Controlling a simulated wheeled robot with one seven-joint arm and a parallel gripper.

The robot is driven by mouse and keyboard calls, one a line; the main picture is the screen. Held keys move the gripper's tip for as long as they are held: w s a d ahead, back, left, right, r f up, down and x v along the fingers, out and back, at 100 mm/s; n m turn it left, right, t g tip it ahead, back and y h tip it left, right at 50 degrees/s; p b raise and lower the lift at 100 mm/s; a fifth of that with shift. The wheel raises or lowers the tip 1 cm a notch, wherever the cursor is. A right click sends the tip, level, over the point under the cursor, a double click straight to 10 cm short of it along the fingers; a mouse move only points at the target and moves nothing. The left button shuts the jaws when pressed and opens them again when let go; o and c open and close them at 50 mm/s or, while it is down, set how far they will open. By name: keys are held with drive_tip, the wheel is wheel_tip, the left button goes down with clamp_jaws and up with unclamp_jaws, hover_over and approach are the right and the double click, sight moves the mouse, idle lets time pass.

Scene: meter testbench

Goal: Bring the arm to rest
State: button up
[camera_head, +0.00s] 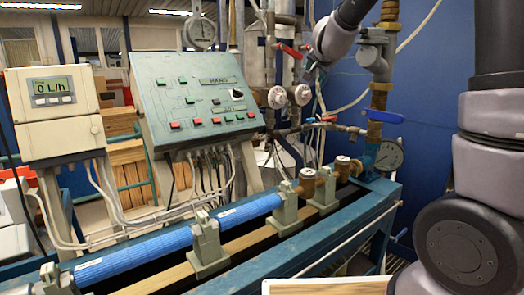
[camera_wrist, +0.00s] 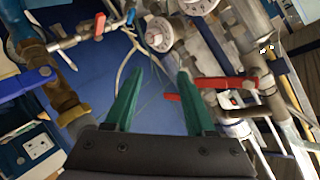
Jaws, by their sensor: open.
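My gripper (camera_wrist: 160,62) shows in the wrist view with two green fingers apart and nothing between them. Its fingers point toward the pipes and the blue wall. In the head view my arm comes in from the right and reaches up to the top middle, in front of the piping. The gripper itself is small and hard to make out there. A red valve handle (camera_wrist: 226,82) lies close to the right finger in the wrist view; I cannot tell whether they touch. A red handle (camera_head: 290,51) also shows in the head view, left of my arm's end.
A blue valve handle (camera_head: 384,116) and a round gauge (camera_head: 389,155) are on the pipework at right. A green control panel (camera_head: 195,95) and a flow display (camera_head: 52,91) stand left. The blue bench (camera_head: 345,215) with blue tubes (camera_head: 150,248) crosses the front.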

drive_tip(key=s+d+r+n+g+y, duration=0.1)
drive_tip(key=s+r+n+y, duration=0.1)
drive_tip(key=s, duration=0.7)
drive_tip(key=s+d+r+n+g+y, duration=0.1)
drive_tip(key=s+n+g+y, duration=0.1)
drive_tip(key=s, duration=0.7)
drive_tip(key=s+d+f+g+h, duration=0.1)
drive_tip(key=s+d+f, duration=0.1)
drive_tip(key=s, duration=0.7)
drive_tip(key=s+d+f+g, duration=0.2)
drive_tip(key=s+f, duration=0.2)
drive_tip(key=s, duration=0.5)
drive_tip(key=shift+s+d+h, duration=0.15)
drive_tip(key=shift+d+h, duration=0.25)
drive_tip(key=shift+o, duration=0.2)
